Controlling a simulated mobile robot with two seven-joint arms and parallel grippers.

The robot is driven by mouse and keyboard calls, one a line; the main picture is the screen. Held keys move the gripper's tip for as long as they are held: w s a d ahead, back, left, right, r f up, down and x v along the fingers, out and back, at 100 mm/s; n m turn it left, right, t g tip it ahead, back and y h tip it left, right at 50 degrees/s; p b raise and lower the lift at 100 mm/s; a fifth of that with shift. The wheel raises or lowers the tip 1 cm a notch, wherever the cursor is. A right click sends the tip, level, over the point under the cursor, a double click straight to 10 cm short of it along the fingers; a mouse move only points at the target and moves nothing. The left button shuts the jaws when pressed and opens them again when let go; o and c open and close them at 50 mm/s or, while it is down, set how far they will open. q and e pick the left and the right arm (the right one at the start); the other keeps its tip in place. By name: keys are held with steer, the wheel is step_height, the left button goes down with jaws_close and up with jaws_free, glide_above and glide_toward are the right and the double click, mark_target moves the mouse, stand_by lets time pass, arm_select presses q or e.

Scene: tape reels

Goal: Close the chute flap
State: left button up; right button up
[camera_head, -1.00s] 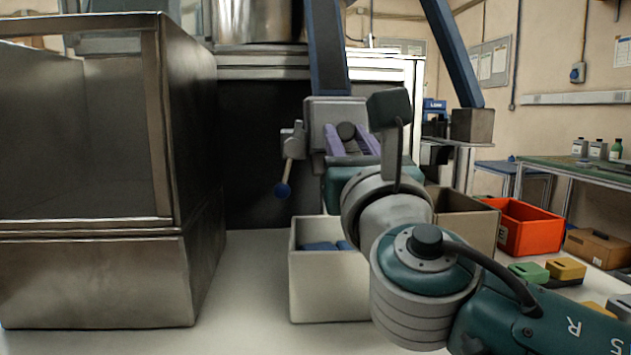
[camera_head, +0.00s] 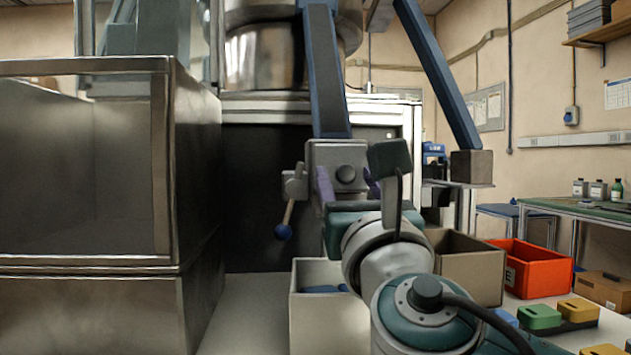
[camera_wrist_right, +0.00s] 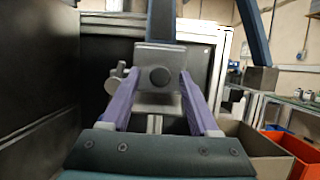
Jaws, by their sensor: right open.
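The blue chute (camera_head: 327,80) slopes down from a steel drum and ends in a grey block (camera_head: 323,154) with a dark round knob (camera_head: 346,174). The block and knob also show in the right wrist view (camera_wrist_right: 159,76). I take this block to be the flap's housing; whether the flap is open or closed I cannot tell. A lever with a blue ball end (camera_head: 283,231) hangs at its left side. My right gripper (camera_head: 347,184) is open and empty, its purple fingers pointing at the block, one to each side of the knob. Contact cannot be made out. My left gripper is not in view.
A steel cabinet (camera_head: 90,325) fills the left. Below the chute stands a cream bin (camera_head: 325,315) with blue items inside. A brown bin (camera_head: 462,270) and an orange bin (camera_head: 530,268) stand to the right. A second blue beam (camera_head: 437,75) slopes down at the right.

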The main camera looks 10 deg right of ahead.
steer(key=v, duration=1)
steer(key=shift+c, duration=0.2)
